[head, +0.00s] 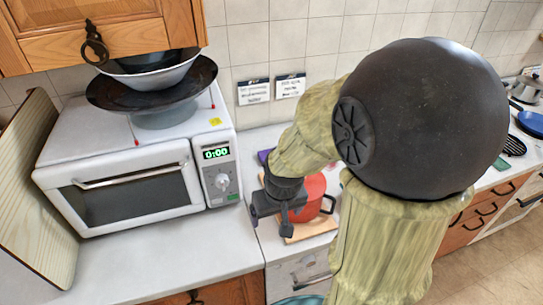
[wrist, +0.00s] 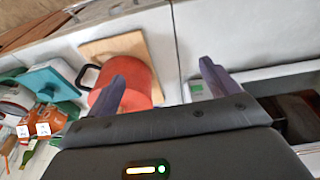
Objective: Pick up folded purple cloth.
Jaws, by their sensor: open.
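A small patch of purple (head: 264,156), which looks like the folded cloth, shows on the counter behind my arm in the head view. Most of it is hidden by the arm, and I cannot make it out in the wrist view. My gripper (head: 272,218) is over the counter between the microwave and a red pot, in front of the purple patch. In the wrist view my gripper (wrist: 164,62) has its two fingers wide apart, with nothing between them.
The red pot (head: 316,188) stands on a wooden board (head: 318,224) right beside my gripper; it also shows in the wrist view (wrist: 135,72). A white microwave (head: 125,185) stands to the left, with a dark pan (head: 108,95) and bowl on top. The counter before the microwave is clear.

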